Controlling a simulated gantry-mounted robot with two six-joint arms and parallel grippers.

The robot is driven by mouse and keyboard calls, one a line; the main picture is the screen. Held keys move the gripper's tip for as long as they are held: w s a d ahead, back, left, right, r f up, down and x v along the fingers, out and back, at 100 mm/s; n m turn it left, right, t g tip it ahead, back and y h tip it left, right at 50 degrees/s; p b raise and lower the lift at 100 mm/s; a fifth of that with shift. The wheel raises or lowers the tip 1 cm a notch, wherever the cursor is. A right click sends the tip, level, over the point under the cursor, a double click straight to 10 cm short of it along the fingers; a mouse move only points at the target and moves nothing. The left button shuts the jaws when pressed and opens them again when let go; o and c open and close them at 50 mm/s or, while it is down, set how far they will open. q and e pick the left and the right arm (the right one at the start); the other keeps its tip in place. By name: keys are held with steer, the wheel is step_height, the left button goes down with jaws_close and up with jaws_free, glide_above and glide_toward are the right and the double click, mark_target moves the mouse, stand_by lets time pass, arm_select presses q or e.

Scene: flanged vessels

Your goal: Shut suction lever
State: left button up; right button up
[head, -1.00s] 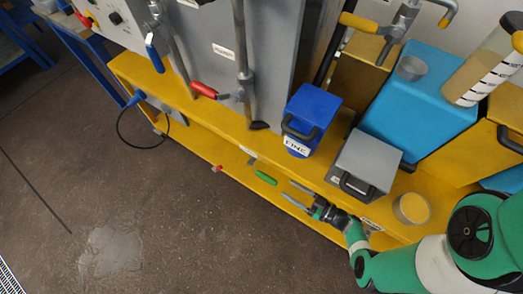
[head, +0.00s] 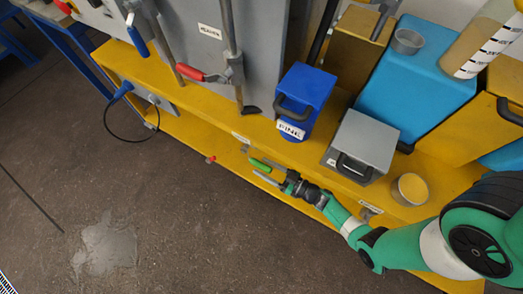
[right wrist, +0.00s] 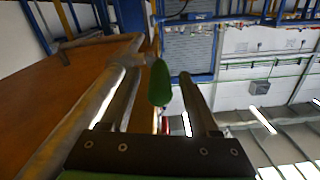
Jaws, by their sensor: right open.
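A green lever handle (head: 259,163) sticks out under the front edge of the yellow bench. My right gripper (head: 264,171) is open at this green handle. A small red handle (head: 210,159) is further left along the same edge. A larger red lever (head: 190,72) and a blue lever (head: 137,40) sit on upright pipes above. No readable label shows which lever is suction. My left gripper is not in view.
The yellow bench (head: 190,98) carries a blue box (head: 307,83), a grey box (head: 367,140) with a black handle, and a yellow-topped cup (head: 410,189). A large light-blue box (head: 415,90) stands behind. The floor (head: 170,215) in front is clear.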

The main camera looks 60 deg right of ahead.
steer(key=shift+w, duration=0.85)
jaws_close()
stand_by(0.8)
